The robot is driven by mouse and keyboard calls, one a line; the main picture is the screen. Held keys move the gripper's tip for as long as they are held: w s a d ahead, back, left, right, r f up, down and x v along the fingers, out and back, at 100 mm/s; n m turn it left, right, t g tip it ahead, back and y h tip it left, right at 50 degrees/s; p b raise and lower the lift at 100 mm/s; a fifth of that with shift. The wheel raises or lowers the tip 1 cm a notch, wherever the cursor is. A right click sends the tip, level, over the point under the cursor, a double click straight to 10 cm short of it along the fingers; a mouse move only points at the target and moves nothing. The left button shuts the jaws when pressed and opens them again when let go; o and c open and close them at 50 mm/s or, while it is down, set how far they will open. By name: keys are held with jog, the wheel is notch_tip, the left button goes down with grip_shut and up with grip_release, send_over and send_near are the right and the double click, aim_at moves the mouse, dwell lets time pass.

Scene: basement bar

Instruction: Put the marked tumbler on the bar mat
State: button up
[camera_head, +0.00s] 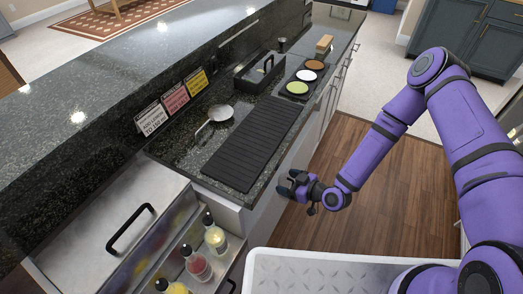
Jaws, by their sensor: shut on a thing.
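The bar mat (252,143) is black and ribbed and lies flat on the dark stone counter. Its surface is bare. My gripper (285,187) is off the front edge of the counter, to the right of the mat's near end and apart from it. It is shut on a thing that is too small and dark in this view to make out. I cannot pick out a marked tumbler anywhere on the counter.
A metal strainer or scoop (219,113) lies left of the mat. Tent cards (173,98) stand behind it. A dark caddy (259,73) and round coloured dishes (297,87) sit beyond. Bottles (197,262) stand in a well at the near left, by a steel lid (100,225).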

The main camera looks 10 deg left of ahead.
jog(key=w+d+r+m+t+h, duration=0.3)
jog(key=w+d+r+m+h, duration=0.2)
jog(key=w+d+r, duration=0.4)
jog(key=w+d+r+m+t+h, duration=0.4)
jog(key=w+d+r, duration=0.3)
jog(key=d+r, duration=0.45)
jog(key=s+a+r+n+g+y, duration=0.3)
jog(key=s+a+n+g+y, duration=0.15)
jog(key=s+a, duration=0.75)
jog(key=s+a+r+n+g+y, duration=0.35)
jog(key=s+a+n+y, duration=0.2)
jog(key=s+a, duration=0.6)
send_over(258, 134)
notch_tip(258, 134, down, 2)
jog(key=shift+f+n+g, duration=0.3)
jog(key=shift+f, duration=1.3)
jog(key=shift+f, duration=0.15)
